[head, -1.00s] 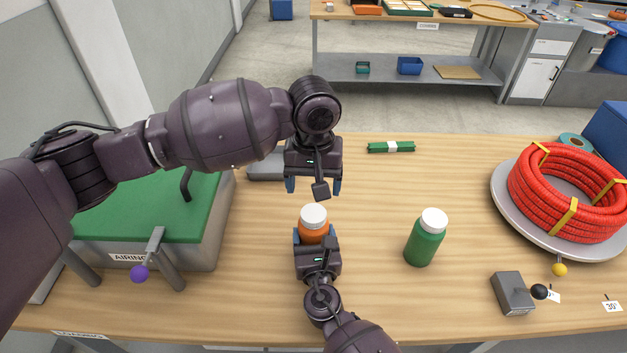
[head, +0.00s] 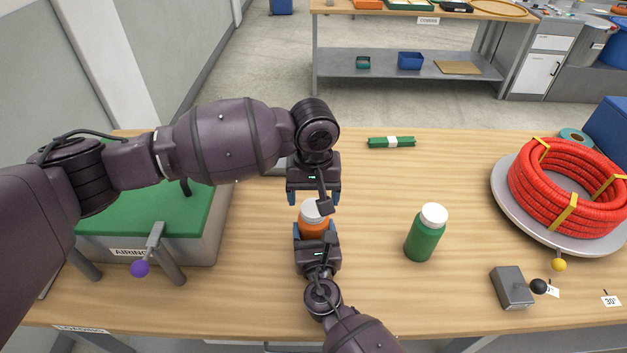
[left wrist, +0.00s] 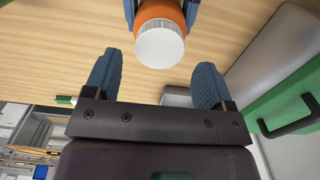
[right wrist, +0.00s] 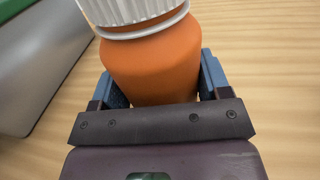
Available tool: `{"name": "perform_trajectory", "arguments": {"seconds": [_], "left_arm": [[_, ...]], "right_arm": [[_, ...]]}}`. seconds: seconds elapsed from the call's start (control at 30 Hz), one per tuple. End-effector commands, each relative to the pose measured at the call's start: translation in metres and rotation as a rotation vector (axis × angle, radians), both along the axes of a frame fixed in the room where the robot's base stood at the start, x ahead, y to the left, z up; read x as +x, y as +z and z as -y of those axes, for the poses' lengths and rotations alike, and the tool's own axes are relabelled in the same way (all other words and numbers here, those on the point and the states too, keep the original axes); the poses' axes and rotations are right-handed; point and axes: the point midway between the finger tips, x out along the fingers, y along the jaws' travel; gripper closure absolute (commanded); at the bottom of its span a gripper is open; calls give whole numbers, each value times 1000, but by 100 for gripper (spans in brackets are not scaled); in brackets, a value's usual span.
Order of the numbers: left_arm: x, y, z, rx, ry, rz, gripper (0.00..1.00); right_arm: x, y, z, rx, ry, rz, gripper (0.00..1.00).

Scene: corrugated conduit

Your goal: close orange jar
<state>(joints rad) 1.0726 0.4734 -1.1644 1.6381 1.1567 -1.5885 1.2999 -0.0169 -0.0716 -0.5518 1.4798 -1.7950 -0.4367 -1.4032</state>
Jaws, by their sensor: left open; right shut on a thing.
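The orange jar (head: 313,226) stands upright on the table, with its white lid (head: 312,207) on its top. My right gripper (head: 316,240) is shut around the jar's body; the right wrist view shows the orange body (right wrist: 155,65) between its blue fingers, below the ribbed white lid (right wrist: 135,12). My left gripper (head: 314,198) is open and empty, pointing down just above and behind the lid. In the left wrist view the lid (left wrist: 160,45) lies beyond the open left fingertips (left wrist: 157,70), apart from them. Whether the lid is fully seated is unclear.
A green bottle with a white cap (head: 424,235) stands to the right. A coil of red conduit (head: 567,192) sits on a round grey plate at far right. A grey box with a black knob (head: 511,288) is at front right. A green-topped stand (head: 150,228) is at left.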

Motion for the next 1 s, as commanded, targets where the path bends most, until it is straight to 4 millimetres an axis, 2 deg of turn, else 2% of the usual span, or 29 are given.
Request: {"name": "perform_trajectory", "arguments": {"seconds": [0.1, 0.3, 0.67, 1.0], "left_arm": [[-1, -16, 0, 1, -1, -2, 23], [0, -30, 0, 0, -2, 0, 23], [0, -32, 0, 0, -2, 0, 23], [0, -32, 0, 0, -2, 0, 73]], "right_arm": [[0, 0, 0, 0, 0, 0, 96], [0, 0, 0, 0, 0, 0, 96], [0, 0, 0, 0, 0, 0, 96], [0, 0, 0, 0, 0, 0, 96]]}}
